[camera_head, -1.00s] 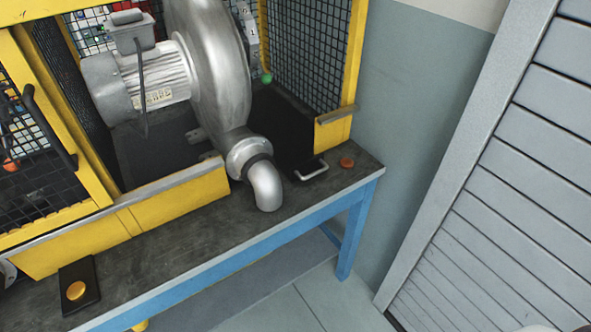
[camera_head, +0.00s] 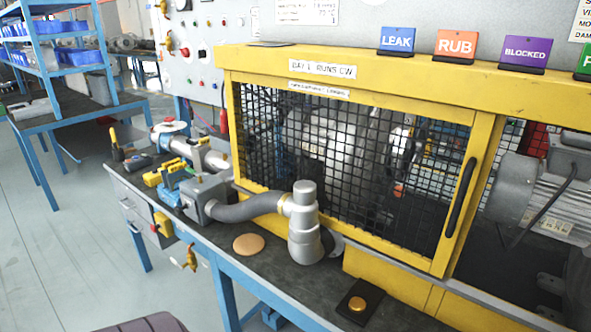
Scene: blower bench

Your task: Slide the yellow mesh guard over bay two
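The yellow-framed mesh guard (camera_head: 466,150) with a black upright handle (camera_head: 460,197) stands in front of the left bay, whose sign (camera_head: 321,69) appears to read "BAY 1 RUNS CW". A blower shows dimly behind its black mesh. Right of the guard's edge, the neighbouring bay, apparently bay two, is uncovered in the visible part. A grey motor (camera_head: 555,205) sits in it, cut off by the right picture edge. Neither of my grippers is in view.
A grey elbow pipe (camera_head: 303,230) with a hose stands before the guard. An orange button (camera_head: 357,304) and tan disc (camera_head: 249,244) lie on the bench. LEAK (camera_head: 397,39), RUB (camera_head: 456,45) and BLOCKED (camera_head: 527,52) signs stand on top. Blue shelving (camera_head: 60,125) stands left, with open floor.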

